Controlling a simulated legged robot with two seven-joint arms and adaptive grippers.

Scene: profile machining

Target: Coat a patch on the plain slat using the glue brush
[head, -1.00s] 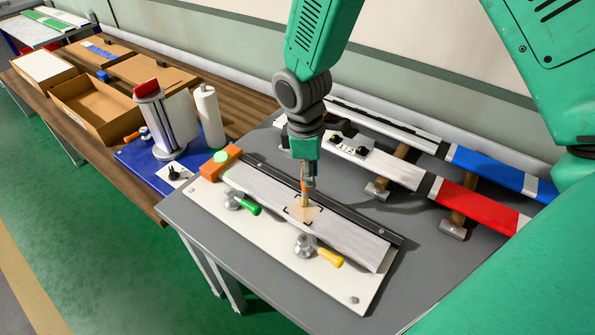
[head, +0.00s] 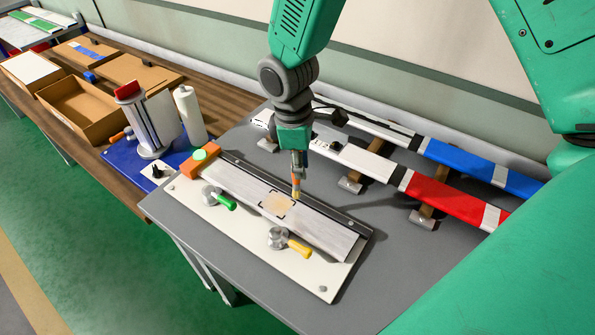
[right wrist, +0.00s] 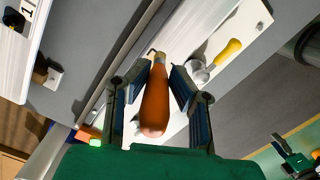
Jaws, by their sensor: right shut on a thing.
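The plain slat (head: 320,226) lies silvery-white along a white fixture plate (head: 316,281). A tan patch (head: 277,204) inside black corner marks shows near its middle. In the right wrist view the brush's orange-brown handle (right wrist: 154,105) sits between the two fingers (right wrist: 158,92). The handle mostly hides the patch there. My left gripper is not in view.
A green-handled clamp (head: 219,199) and a yellow-handled clamp (head: 289,242) stand on the plate's near side. An orange block (head: 198,169) with a green top sits at the slat's left end. Red (head: 441,193) and blue (head: 466,165) wrapped profiles lie behind. A white bottle (head: 189,115) stands left.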

